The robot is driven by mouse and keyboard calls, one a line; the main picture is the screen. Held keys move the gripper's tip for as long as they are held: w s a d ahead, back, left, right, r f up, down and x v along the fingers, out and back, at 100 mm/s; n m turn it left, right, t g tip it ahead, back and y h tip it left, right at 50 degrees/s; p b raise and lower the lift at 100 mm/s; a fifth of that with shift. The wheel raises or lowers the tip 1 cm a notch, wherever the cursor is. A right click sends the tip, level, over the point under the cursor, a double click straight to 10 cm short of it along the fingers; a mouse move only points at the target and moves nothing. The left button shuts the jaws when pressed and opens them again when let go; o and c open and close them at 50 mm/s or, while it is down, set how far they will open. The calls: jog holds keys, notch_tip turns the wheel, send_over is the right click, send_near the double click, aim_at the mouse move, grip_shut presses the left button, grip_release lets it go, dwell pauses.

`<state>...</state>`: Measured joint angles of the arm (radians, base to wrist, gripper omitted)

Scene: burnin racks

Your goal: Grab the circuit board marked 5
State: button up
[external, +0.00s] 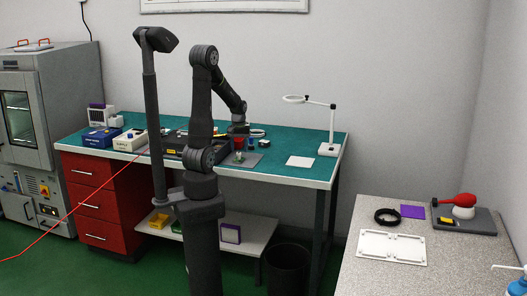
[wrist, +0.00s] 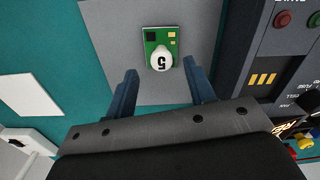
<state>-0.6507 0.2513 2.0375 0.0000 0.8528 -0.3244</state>
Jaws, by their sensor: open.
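In the wrist view a small green circuit board (wrist: 156,34) lies on a grey mat (wrist: 112,57). A white round knob marked 5 (wrist: 161,60) sits on it. My gripper (wrist: 166,80) is open, with its two blue-grey fingers apart and the board ahead of them, between their lines.
A dark panel with buttons (wrist: 270,50) stands right of the mat in the wrist view. A white square (wrist: 28,94) lies to the left. In the external view a white ring lamp (external: 327,149) stands at the bench's right, and blue and white boxes (external: 101,137) at its left.

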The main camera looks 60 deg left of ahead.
aim_at(239, 153)
jog(key=shift+s+f, duration=0.2)
jog(key=shift+f, duration=1.6)
jog(key=c, duration=1.1)
jog(key=shift+o, duration=0.2)
jog(key=shift+r, duration=0.15)
